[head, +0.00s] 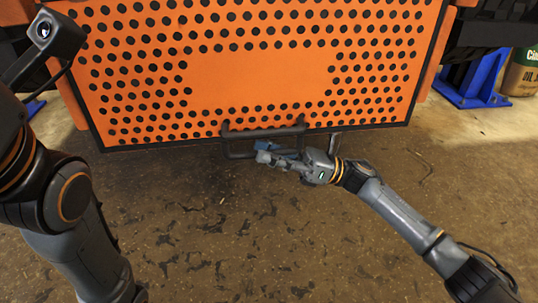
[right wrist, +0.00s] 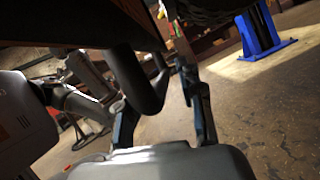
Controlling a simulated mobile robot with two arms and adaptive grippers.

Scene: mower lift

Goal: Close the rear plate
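The rear plate (head: 260,80) is a big orange panel with rows of black holes and a dark frame. It fills the top of the head view. A dark bar handle (head: 238,134) sticks out at the middle of its lower edge. My right gripper (head: 266,152) is at this handle, just below the plate's edge. In the right wrist view its two fingers (right wrist: 163,108) stand apart, with the dark handle bar (right wrist: 148,92) between them, closer to the left finger. Whether they touch it is unclear. My left arm shows at the left, but its gripper is out of view.
Blue stands (head: 474,82) stand at the right below dark machine parts, and another blue stand (head: 34,107) shows at the left. A container (head: 522,72) is at the far right. The brown, stained floor (head: 215,235) below the plate is clear.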

